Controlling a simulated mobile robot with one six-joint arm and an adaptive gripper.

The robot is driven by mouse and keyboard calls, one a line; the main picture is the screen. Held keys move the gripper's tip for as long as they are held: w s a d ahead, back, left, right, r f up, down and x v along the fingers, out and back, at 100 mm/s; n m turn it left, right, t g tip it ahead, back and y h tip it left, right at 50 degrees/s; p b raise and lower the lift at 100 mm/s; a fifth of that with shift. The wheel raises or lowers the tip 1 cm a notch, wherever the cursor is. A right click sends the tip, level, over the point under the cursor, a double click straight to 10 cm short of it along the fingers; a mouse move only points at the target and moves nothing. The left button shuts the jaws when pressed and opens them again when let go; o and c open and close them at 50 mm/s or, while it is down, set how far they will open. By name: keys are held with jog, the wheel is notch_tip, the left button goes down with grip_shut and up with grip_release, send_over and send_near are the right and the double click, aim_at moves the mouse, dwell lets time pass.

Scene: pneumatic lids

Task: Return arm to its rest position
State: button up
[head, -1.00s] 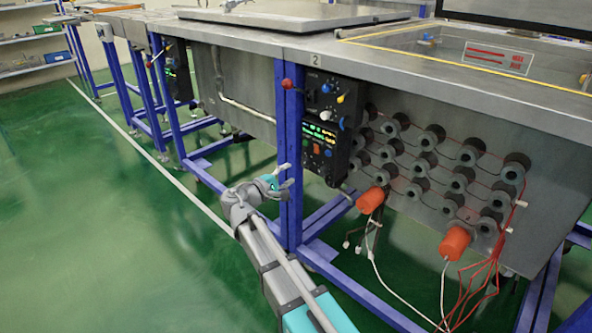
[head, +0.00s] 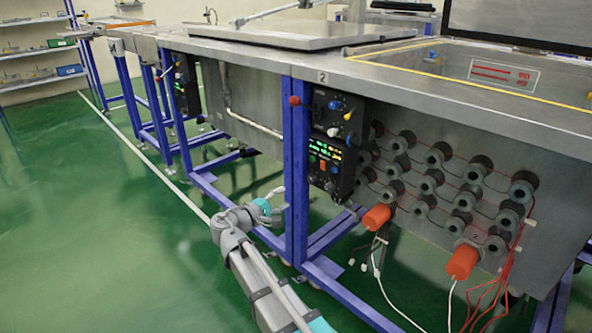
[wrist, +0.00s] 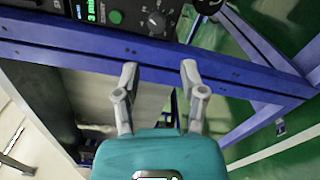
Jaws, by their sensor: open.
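My gripper (head: 279,200) is in front of the lower part of the blue table leg, below and left of the black control panel (head: 333,140) in the head view. In the wrist view my gripper (wrist: 158,82) shows two grey fingers spread apart with nothing between them. Its fingertips point toward a blue frame beam (wrist: 150,58), with the panel's green display and round knobs at the top of that view. My grey arm runs from the bottom of the head view up to the gripper.
A blue leg (head: 296,180) stands close beside my gripper. Orange cylinders (head: 377,218) and red and white cables hang under the steel tank (head: 420,72) at right. A closed lid (head: 290,35) lies on top. Green floor (head: 90,240) at left is clear.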

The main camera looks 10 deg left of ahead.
jog(key=s+d+f+m+g+y+p, duration=0.1)
jog(key=d+f+m+g+p, duration=0.15)
jog(key=d, duration=0.45)
jog(key=s+d+f+m+g+p, duration=0.1)
jog(key=d+f+m+g, duration=0.15)
jog(key=d, duration=0.45)
jog(key=s+d+f+m+g+y+p, duration=0.1)
jog(key=s+d+g+p, duration=0.1)
jog(key=d+g, duration=0.35)
jog(key=s+d+f+m+g+y+p, duration=0.1)
jog(key=s+d+m+g+y+p, duration=0.4)
jog(key=s+d+m+y, duration=0.55)
notch_tip(320, 180, up, 38)
jog(key=s+d+n+t+h+p, duration=0.1)
jog(key=n+p, duration=0.1)
jog(key=p, duration=3.6)
jog(key=shift+s+n+p, duration=0.25)
jog(key=shift+n+p, duration=0.05)
jog(key=shift+n, duration=0.05)
jog(key=shift+s+f+t+h, duration=0.15)
jog(key=shift+t+h, duration=0.1)
